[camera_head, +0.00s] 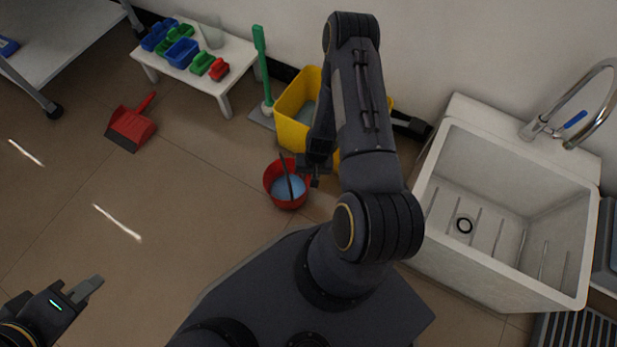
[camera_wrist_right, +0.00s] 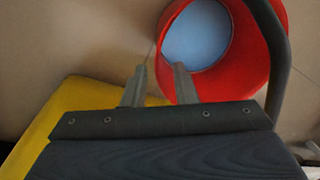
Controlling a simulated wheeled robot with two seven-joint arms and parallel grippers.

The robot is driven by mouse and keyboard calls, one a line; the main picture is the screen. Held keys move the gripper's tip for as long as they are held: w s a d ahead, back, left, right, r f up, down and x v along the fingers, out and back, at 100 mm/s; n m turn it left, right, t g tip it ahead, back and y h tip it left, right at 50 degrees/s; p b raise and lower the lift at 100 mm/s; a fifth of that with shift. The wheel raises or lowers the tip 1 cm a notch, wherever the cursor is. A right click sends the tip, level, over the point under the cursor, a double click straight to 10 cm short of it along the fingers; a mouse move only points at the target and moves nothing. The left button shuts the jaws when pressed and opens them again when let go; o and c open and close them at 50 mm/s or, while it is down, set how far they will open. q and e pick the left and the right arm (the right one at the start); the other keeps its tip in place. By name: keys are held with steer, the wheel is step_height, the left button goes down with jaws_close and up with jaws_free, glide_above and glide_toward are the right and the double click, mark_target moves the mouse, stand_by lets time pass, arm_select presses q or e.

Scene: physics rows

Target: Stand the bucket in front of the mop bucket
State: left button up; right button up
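The red bucket (camera_head: 270,184), pale blue inside, stands on the floor in front of the yellow mop bucket (camera_head: 291,133), with a small floor gap. Its dark handle crosses its opening. My right gripper (camera_head: 314,172) is at the bucket's right rim, partly hidden by its own arm. In the right wrist view, the fingers (camera_wrist_right: 159,67) are apart, with the rim of the red bucket (camera_wrist_right: 240,75) close by; I see no firm grip. The mop bucket (camera_wrist_right: 55,110) shows at the lower left there. My left gripper (camera_head: 92,288) is far from both; its finger gap is unclear.
A white sink (camera_head: 440,135) stands at right. A red dustpan (camera_head: 132,124) lies on the floor at left, and a green-handled tool (camera_head: 262,65) stands beside the mop bucket. Floor left of the bucket is clear.

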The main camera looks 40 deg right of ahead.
steer(key=w+a+r+n+t+y+p, duration=0.1)
steer(key=w+a+r, duration=0.1)
steer(key=r, duration=1.5)
steer(key=w+a+r+n+t+y+p, duration=0.1)
steer(key=w+r+t, duration=0.1)
steer(key=r, duration=1.4)
steer(key=s+a+r+n, duration=0.2)
steer(key=s+a+r, duration=0.1)
steer(key=s+r, duration=0.5)
steer(key=s+a+r+n+t, duration=0.1)
steer(key=s+a+r+n, duration=0.1)
steer(key=s+a+r, duration=0.2)
steer(key=s+r, duration=0.3)
steer(key=s, duration=0.1)
steer(key=shift+s+a+r+t+y, duration=0.25)
steer(key=shift+r+t+y, duration=0.05)
steer(key=shift+r, duration=0.1)
step_height(320, 180, up, 35)
steer(key=p, duration=3.5)
steer(key=shift+r, duration=0.2)
